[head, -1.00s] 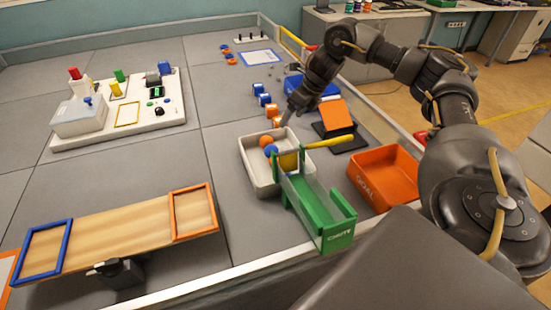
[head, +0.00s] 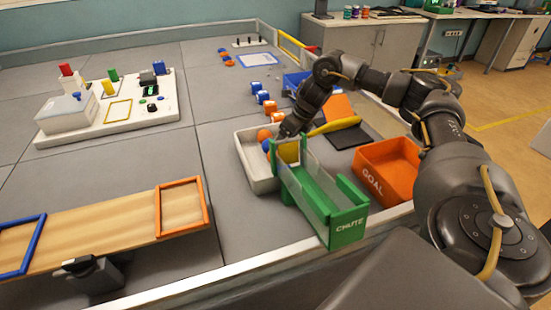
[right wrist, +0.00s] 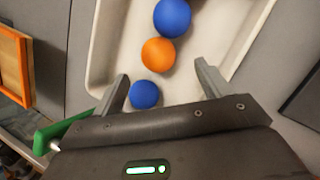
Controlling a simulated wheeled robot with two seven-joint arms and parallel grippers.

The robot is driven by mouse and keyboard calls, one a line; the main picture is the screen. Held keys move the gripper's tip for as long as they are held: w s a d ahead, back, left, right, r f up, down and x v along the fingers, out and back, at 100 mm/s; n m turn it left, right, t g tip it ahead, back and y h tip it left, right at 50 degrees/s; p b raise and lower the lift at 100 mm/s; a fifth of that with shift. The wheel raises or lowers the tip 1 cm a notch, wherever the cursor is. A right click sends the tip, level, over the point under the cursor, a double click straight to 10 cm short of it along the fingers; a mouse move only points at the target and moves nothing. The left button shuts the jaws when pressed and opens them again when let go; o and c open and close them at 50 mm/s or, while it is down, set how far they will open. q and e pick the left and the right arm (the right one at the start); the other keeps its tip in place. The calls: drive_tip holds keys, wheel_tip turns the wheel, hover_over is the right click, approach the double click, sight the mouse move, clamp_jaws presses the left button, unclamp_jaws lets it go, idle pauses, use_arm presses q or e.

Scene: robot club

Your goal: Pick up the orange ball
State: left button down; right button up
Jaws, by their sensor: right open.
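The orange ball (head: 264,135) lies in a white tray (head: 262,181) with blue balls. In the right wrist view the orange ball (right wrist: 158,54) sits between a blue ball (right wrist: 172,17) above it and another blue ball (right wrist: 144,94) below it, near my left-hand finger. My right gripper (right wrist: 163,84) is open and empty over the tray. The orange ball is just beyond its fingertips, between their lines. In the head view my right gripper (head: 281,136) is at the tray's far right side, partly hiding the contents. My left gripper is not in view.
A green chute (head: 348,229) with a yellow part (head: 289,151) stands against the tray's right side. An orange goal bin (head: 372,178) is to its right. A wooden seesaw board (head: 100,229) is at front left.

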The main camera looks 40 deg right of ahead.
drive_tip(key=shift+x, duration=0.75)
drive_tip(key=b+x, duration=0.1)
drive_tip(key=x, duration=0.3)
drive_tip(key=shift+a, duration=0.2)
drive_tip(key=shift+w+a+f, duration=0.1)
drive_tip(key=shift+w+f, duration=0.05)
drive_tip(key=shift+f, duration=0.4)
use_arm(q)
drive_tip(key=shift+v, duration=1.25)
use_arm(e)
drive_tip(key=shift+c, duration=0.4)
drive_tip(key=c, duration=1)
